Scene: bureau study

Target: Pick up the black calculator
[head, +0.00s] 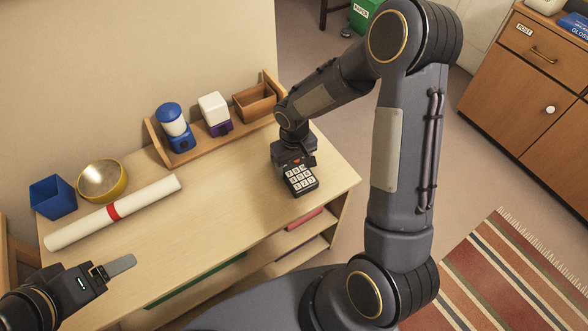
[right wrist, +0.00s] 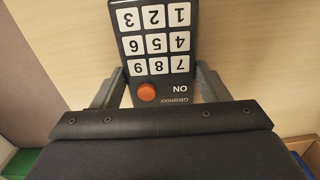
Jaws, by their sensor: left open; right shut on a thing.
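The black calculator (head: 301,181) with white number keys is at the right part of the wooden desk in the head view. In the right wrist view the calculator (right wrist: 155,42) shows its keys and an orange button upside down. My right gripper (head: 295,163) is at the calculator's far end, shut on it, with a finger on each side in the right wrist view (right wrist: 158,88). I cannot tell whether the calculator touches the desk. My left gripper (head: 115,268) is open and empty over the desk's front left.
A blue square cup (head: 53,197), a yellow bowl (head: 103,181) and a white roll with a red band (head: 140,202) lie on the left of the desk (head: 215,225). A wooden rack (head: 157,143) holds two dispensers along the wall. The desk's middle is clear.

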